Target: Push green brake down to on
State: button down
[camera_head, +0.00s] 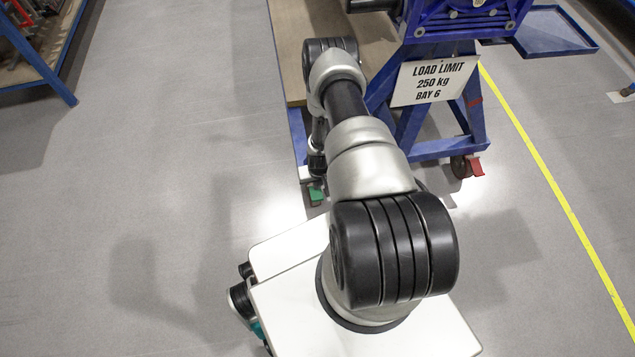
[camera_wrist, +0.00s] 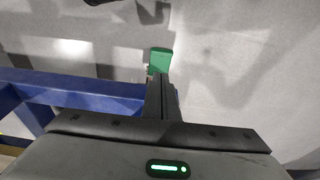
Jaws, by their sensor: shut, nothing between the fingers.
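The green brake (camera_head: 316,196) is a small pedal low at the near left foot of the blue jig frame, close to the floor. It also shows in the wrist view (camera_wrist: 160,59), straight beyond my fingertips. My gripper (camera_wrist: 162,80) is shut and empty, its fingers together and pointing at the brake. The fingertips overlap the brake's near edge in the wrist view; I cannot tell whether they touch it. In the head view my arm reaches down over the frame's left side and hides most of the caster there.
The blue jig frame (camera_head: 401,123) carries a white load limit sign (camera_head: 433,81). A caster with a red brake (camera_head: 477,167) stands at its right foot. A blue frame bar (camera_wrist: 85,88) runs left of my fingers. Grey floor (camera_head: 170,150) is clear at left.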

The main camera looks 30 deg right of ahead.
aim_at(318, 199)
jog(key=f+b, duration=0.1)
jog(key=f, duration=0.5)
jog(key=shift+s+b, duration=0.2)
jog(key=shift+b, duration=0.2)
jog(key=shift+a+f, duration=0.1)
jog(key=shift+f, duration=0.1)
jog(key=shift+s+a+f, duration=0.1)
jog(key=shift+s+f, duration=0.3)
jog(key=shift+s, duration=0.05)
jog(key=shift+s+a+f, duration=0.1)
jog(key=shift+s+f, duration=0.25)
jog(key=shift+f, duration=0.15)
jog(key=shift+s+a+f, duration=0.1)
jog(key=shift+s+f, duration=0.2)
jog(key=shift+f, duration=0.4)
jog(key=shift+s+a+f, duration=0.1)
jog(key=shift+s+f, duration=0.15)
jog(key=shift+f, duration=0.4)
